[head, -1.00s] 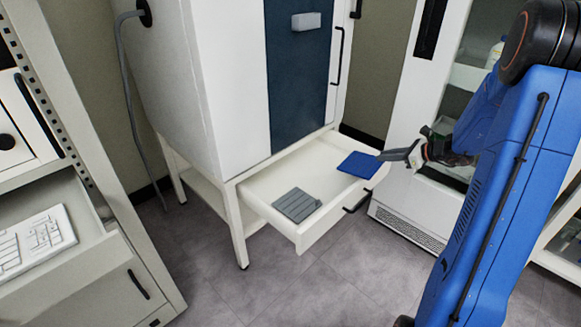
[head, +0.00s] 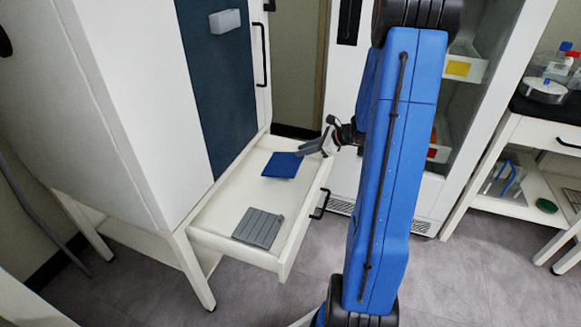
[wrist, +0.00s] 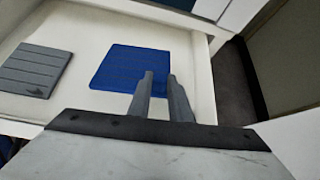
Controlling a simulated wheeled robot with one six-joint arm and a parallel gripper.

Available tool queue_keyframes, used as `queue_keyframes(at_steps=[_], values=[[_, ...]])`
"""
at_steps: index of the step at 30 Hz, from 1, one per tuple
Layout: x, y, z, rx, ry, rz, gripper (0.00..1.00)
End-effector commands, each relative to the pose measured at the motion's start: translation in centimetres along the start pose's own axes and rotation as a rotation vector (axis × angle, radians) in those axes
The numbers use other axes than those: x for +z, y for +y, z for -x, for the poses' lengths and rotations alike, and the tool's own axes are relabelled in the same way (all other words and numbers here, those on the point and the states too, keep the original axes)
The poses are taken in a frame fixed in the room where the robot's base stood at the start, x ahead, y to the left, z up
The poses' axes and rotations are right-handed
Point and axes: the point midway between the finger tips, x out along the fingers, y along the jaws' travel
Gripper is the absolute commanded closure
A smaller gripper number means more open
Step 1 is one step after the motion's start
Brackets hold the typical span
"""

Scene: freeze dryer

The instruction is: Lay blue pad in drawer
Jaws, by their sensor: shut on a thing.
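The blue pad (head: 282,164) is a flat, ribbed square, seen over the far right part of the open white drawer (head: 215,218). My gripper (head: 305,151) reaches in over the drawer's front edge from the right and is shut on the pad's near edge. In the wrist view the fingers (wrist: 160,84) overlap the near right part of the blue pad (wrist: 125,66). The pad looks about level; I cannot tell whether it touches the drawer floor. A grey ribbed pad (head: 258,228) lies in the near left part of the drawer, apart from the blue one.
The drawer sits under a white cabinet with a dark blue door (head: 215,90). A black handle (head: 321,204) is on the drawer front. A white glass-fronted cabinet (head: 345,150) stands to the right. A side table (head: 540,130) with bottles is at far right. Grey floor lies clear in front.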

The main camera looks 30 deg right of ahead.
Motion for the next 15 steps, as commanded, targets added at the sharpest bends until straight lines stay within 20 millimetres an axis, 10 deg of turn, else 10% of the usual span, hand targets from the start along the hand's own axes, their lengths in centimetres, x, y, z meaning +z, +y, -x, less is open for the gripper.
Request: queue_keyframes(at_steps=[15], values=[[-4.2, 0.6, -3.0, 0.002, -0.001, 0.0, 1.0]])
